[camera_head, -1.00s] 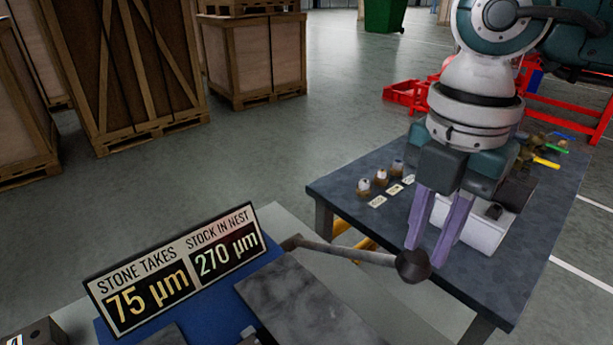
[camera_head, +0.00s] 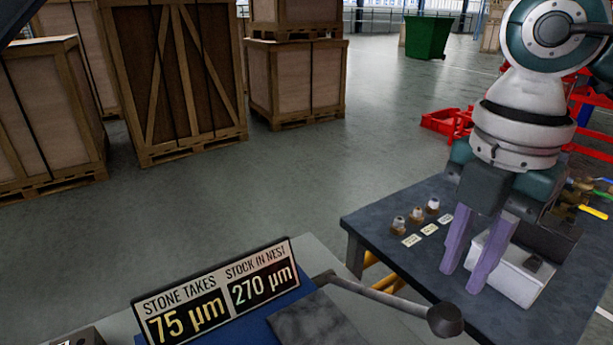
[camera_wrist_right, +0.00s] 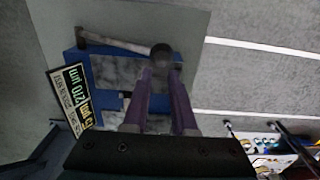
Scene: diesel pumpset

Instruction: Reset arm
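A grey metal arm (camera_head: 375,293) with a dark ball knob (camera_head: 445,320) at its end sticks out to the right from behind the sign. My right gripper (camera_head: 460,282) has two purple fingers pointing down, with a gap between them and nothing held. Its fingertips are just above the knob in the head view. In the right wrist view the knob (camera_wrist_right: 161,54) shows beyond the fingertips (camera_wrist_right: 162,74), and the arm (camera_wrist_right: 112,41) runs left from it. I cannot tell the exact clearance. My left gripper is not in view.
A sign (camera_head: 217,298) reads 75 and 270 µm beside a grey block (camera_head: 312,322) on a blue base. A dark table (camera_head: 395,232) at right carries several small capped parts, cards and a white box (camera_head: 512,272). Wooden crates (camera_head: 172,75) stand at back left; open floor lies between.

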